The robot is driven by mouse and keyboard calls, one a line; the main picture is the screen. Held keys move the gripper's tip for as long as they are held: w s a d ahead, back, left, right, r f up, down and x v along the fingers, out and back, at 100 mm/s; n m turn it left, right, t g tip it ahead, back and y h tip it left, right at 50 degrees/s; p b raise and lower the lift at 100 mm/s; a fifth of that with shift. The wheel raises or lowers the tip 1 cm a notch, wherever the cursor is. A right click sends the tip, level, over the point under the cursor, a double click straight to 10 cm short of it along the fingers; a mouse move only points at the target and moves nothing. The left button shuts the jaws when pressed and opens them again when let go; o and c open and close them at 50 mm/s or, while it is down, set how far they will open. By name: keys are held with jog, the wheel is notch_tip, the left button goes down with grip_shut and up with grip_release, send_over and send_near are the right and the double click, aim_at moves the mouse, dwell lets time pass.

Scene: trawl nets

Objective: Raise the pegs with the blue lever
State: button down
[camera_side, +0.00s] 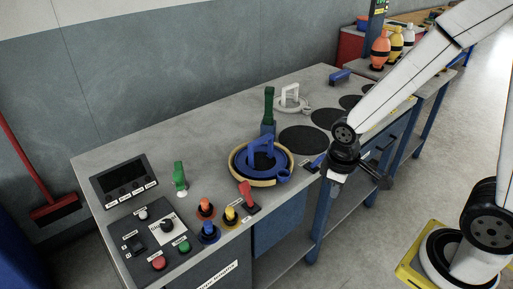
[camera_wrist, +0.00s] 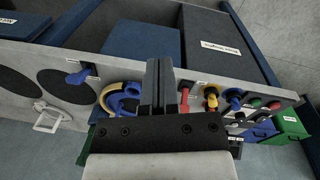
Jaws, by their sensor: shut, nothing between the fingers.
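The blue lever (camera_side: 315,162) sits on the bench top near the front edge, beside a small white label. It also shows in the wrist view (camera_wrist: 78,76), left of my fingers, next to the black discs. No raised pegs can be made out on the black discs (camera_side: 302,139). My gripper (camera_wrist: 158,64) is shut and empty. In the side view it hangs at the bench's front edge, just right of the blue lever, and appears apart from it; its fingertips are hard to make out there.
A blue handled piece (camera_side: 262,154) sits in a yellow-rimmed ring left of the lever. A red lever (camera_side: 247,195), coloured knobs and a control panel (camera_side: 152,232) stand farther left. A white handled piece (camera_side: 290,98) and a second blue piece (camera_side: 340,76) lie farther back.

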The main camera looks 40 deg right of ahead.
aim_at(318, 161)
jog(key=w+d+f+n+g+h, duration=0.1)
jog(key=d+f+n+g+h, duration=0.6)
jog(key=n, duration=0.7)
jog(key=w+a+f+n+t+h, duration=0.1)
jog(key=w+f+n+t+h, duration=0.5)
jog(key=n+t+h, duration=0.5)
jog(key=shift+w+a+f+n, duration=0.3)
jog(key=shift+f+n, duration=0.5)
jog(key=shift+n, duration=1.5)
jog(key=shift+w+d, duration=0.15)
jog(key=shift+d, duration=0.15)
jog(key=w+d+r, duration=0.3)
jog(key=w+d, duration=0.2)
jog(key=d, duration=0.4)
jog(key=shift+w+d, duration=0.15)
jog(key=shift+w, duration=0.15)
